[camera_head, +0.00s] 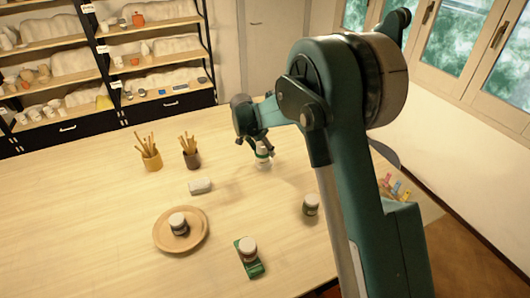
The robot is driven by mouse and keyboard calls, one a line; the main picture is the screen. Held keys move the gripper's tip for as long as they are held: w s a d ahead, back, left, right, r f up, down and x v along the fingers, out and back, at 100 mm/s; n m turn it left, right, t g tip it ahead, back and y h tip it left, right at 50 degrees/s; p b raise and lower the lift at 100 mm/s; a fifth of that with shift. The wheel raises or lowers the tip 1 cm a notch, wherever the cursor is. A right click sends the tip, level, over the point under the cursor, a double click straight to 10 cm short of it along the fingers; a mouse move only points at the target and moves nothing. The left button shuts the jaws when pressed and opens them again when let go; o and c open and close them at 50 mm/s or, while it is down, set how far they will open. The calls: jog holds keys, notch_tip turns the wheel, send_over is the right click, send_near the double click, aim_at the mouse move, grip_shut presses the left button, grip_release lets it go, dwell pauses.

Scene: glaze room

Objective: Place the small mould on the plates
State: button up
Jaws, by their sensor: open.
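A round tan plate (161,240) lies at the front left of the table, with a small dark-banded jar (179,224) with a pale lid standing on it. A small whitish block (200,187) lies behind the plate; I cannot tell whether it is the small mould. My gripper (262,144) is open, pointing down at a white bottle with a green band (263,160) at the back middle. Its fingers are at the bottle's top; I cannot tell if they touch it. Only one plate is clear to see.
A jar stands on a green box (250,266) at the front, and another jar (311,204) stands right of it. Two tool cups (151,161) (192,159) stand at the back left. Coloured items (393,187) lie behind my arm. The table's left front is clear.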

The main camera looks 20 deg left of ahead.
jog(key=shift+v, duration=4)
jog(key=shift+d, duration=0.1)
jog(key=shift+d+r, duration=0.25)
jog(key=s+d+r+n, duration=0.1)
jog(key=s+d+r, duration=0.4)
jog(key=d, duration=0.6)
jog(key=s+d+r+n+y, duration=0.1)
jog(key=s+d+r, duration=0.2)
jog(key=d+r, duration=0.65)
jog(key=s+d+r, duration=0.3)
jog(key=d+r, duration=0.1)
jog(key=d, duration=1)
jog(key=s+d+r+n+t, duration=0.1)
jog(key=s+d+r+t, duration=0.1)
jog(key=s+d, duration=1.1)
jog(key=s+d+f, duration=0.3)
jog(key=s+d, duration=0.1)
jog(key=s, duration=0.3)
jog(key=s+d+f+n+t, duration=0.1)
jog(key=s+d+f, duration=0.2)
jog(key=s+d, duration=0.2)
jog(key=s, duration=0.3)
jog(key=shift+s+n+y, duration=0.2)
jog(key=shift+n+y, duration=0.1)
